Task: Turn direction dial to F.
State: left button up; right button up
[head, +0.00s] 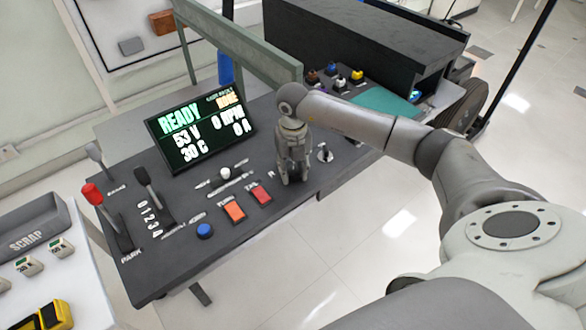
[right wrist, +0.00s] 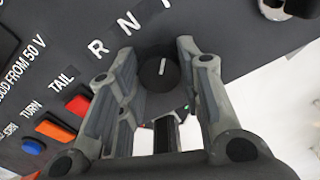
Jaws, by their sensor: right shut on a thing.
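The direction dial (right wrist: 157,79) is a black round knob with a short white mark, seen in the right wrist view. The letters R and N stand on the panel to its upper left, and a third letter is cut off at the top edge. The white mark points up in that view, slightly right, toward about the cut-off letter. My right gripper (head: 291,181) reaches down onto the panel and hides the dial in the head view. In the right wrist view, its fingers (right wrist: 158,58) stand on both sides of the dial, shut on it. My left gripper is not in view.
The dark control panel (head: 160,270) carries a READY screen (head: 201,126), a red-knobbed lever (head: 91,194), a black lever (head: 142,176), a blue button (head: 205,231), and orange (head: 234,211) and red (head: 258,193) switches close to the gripper. A green-grey rail (head: 240,45) runs behind.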

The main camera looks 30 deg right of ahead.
aim_at(293, 171)
jog(key=shift+w, duration=0.1)
dwell(0.3)
jog(key=o, duration=1)
jog(key=shift+o, duration=0.2)
jog(key=shift+r, duration=0.15)
notch_tip(293, 171, up, 12)
